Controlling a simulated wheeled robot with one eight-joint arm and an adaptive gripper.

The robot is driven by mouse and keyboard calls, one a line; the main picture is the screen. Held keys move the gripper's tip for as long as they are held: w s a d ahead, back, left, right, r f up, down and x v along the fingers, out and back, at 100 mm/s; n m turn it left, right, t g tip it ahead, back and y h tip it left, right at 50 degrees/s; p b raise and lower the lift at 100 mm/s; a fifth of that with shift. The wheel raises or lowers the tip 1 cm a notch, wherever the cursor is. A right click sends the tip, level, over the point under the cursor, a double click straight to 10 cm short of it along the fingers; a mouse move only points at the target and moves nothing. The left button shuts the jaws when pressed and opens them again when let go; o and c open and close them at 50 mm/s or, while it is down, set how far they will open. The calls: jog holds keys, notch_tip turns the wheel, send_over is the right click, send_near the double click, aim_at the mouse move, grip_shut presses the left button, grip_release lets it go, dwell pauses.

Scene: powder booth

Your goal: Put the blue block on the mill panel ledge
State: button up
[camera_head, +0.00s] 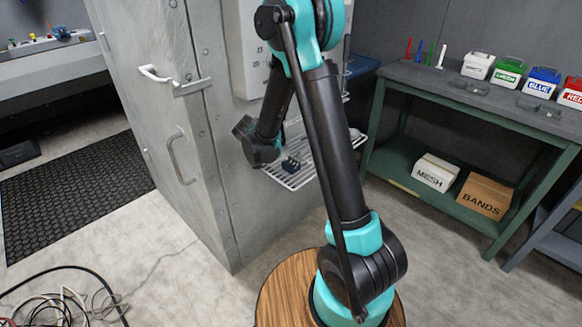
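A small dark blue block (291,165) with a bumpy top sits on a white wire ledge (285,181) low on the side of the grey metal cabinet. A light panel (247,45) is fixed to the cabinet wall above; I cannot tell whether it is the mill panel. My arm crosses in front of the panel and part of the ledge. My gripper end (258,149) hangs just left of the block, beside the cabinet wall. Its fingers are dark and too small to make out. No held object shows.
Loose cables (65,300) lie on the floor at lower left, near a black mat (75,190).

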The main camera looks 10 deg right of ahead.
jog(key=shift+w+x, duration=0.15)
jog(key=shift+x, duration=1.45)
jog(key=shift+w+x, duration=0.15)
jog(key=shift+x, duration=1.5)
jog(key=shift+a+r, duration=0.1)
jog(key=c, duration=1.6)
jog(key=shift+r, duration=0.1)
